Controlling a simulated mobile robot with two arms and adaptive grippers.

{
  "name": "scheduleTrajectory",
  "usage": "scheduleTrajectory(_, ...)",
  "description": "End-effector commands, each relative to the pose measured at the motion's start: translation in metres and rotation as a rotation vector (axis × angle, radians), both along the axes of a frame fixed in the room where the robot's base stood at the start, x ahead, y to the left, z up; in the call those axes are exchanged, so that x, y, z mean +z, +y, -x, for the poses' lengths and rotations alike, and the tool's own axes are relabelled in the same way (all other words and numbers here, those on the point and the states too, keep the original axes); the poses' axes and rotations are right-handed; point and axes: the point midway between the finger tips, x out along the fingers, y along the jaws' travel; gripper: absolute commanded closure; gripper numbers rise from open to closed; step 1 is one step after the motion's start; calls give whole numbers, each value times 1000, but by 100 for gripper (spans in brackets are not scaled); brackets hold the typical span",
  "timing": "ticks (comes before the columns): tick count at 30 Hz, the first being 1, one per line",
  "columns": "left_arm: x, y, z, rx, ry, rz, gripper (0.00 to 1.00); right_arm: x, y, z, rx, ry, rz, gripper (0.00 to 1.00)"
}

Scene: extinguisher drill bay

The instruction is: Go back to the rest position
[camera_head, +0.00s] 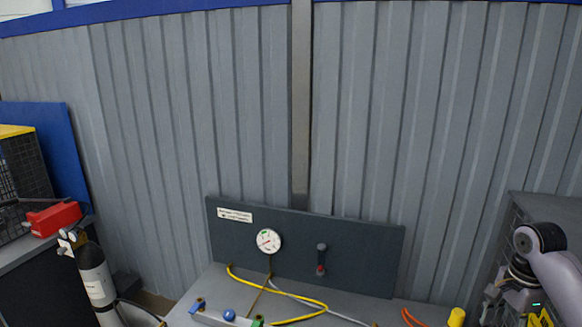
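My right arm comes in from the right edge. Its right gripper (512,293) shows only in part, small and cluttered, at the lower right. I cannot tell whether its fingers are open or shut, or whether it holds anything. My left arm and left gripper are not in view.
A grey bench (220,278) carries a dark panel (340,250) with a round gauge (268,241) and a small lever (321,258). Yellow hoses (300,317) lie in front. A grey cylinder (97,283) stands left, near a red box (53,219). A yellow cap (457,317) is near my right gripper.

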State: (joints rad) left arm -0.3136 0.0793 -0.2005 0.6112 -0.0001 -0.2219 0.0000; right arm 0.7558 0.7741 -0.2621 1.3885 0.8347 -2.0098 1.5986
Motion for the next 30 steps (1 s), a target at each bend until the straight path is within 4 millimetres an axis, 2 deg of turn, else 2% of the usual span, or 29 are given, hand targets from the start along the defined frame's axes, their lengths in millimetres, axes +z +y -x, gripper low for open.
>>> scheduleTrajectory(3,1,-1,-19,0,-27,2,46,-9,7,2,37,3,6,51)
scheduleTrajectory(6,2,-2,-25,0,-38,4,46,-21,15,4,97,2,17,51)
scheduleTrajectory(14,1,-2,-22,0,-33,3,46,-62,47,16,306,0,45,51)
scheduleTrajectory(20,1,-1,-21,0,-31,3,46,-107,88,39,553,-14,62,51)
scheduleTrajectory(23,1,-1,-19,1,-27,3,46,-133,116,59,715,-30,66,51)
scheduleTrajectory(26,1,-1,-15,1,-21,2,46,-160,151,90,915,-62,68,51)
scheduleTrajectory(30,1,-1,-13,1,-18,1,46,-183,199,145,1203,-133,80,51)
